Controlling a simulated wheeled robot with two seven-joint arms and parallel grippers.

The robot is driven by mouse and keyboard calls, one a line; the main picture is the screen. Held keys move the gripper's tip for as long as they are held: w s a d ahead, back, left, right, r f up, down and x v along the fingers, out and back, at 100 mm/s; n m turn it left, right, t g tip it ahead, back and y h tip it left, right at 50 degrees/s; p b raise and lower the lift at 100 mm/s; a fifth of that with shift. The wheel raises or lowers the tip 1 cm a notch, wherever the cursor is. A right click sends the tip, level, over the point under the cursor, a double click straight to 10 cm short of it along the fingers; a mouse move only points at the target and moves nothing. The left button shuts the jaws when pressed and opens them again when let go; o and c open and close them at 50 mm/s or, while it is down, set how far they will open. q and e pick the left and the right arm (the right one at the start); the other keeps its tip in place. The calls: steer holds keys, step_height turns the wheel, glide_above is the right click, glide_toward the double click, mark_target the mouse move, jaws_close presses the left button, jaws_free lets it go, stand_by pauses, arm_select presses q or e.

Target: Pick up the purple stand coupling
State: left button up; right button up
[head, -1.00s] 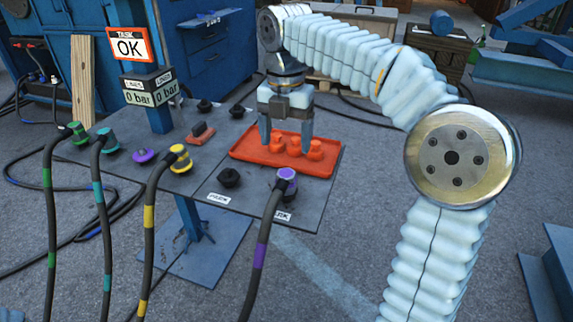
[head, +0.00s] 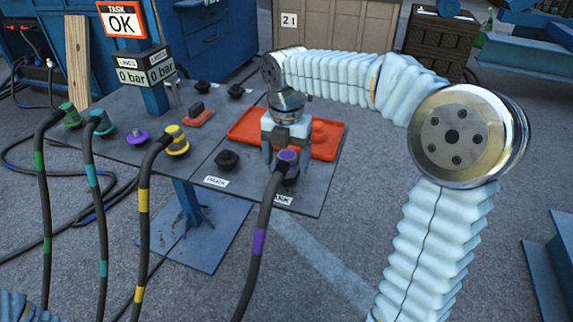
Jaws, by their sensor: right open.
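The purple-ended coupling (head: 288,158) sits at the end of a black hose with a purple band, on the front right plate of the stand. My right gripper (head: 286,161) is open and has come down from above, with one finger on each side of this coupling. I cannot tell whether the fingers touch it. Another purple fitting (head: 137,137) sits on the left plate, with no hose on it. My left gripper is not in view.
An orange tray (head: 240,131) with orange pieces lies just behind my right gripper. A black fitting (head: 227,160) stands to its left. Yellow (head: 177,140), teal (head: 101,124) and green (head: 70,115) hose couplings sit further left. A sign post (head: 147,100) rises at the back.

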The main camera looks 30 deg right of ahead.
steer(key=shift+f, duration=0.5)
steer(key=shift+c, duration=0.3)
steer(key=c, duration=0.9)
steer(key=shift+r, duration=0.1)
steer(key=shift+c, duration=1)
steer(key=shift+r, duration=0.1)
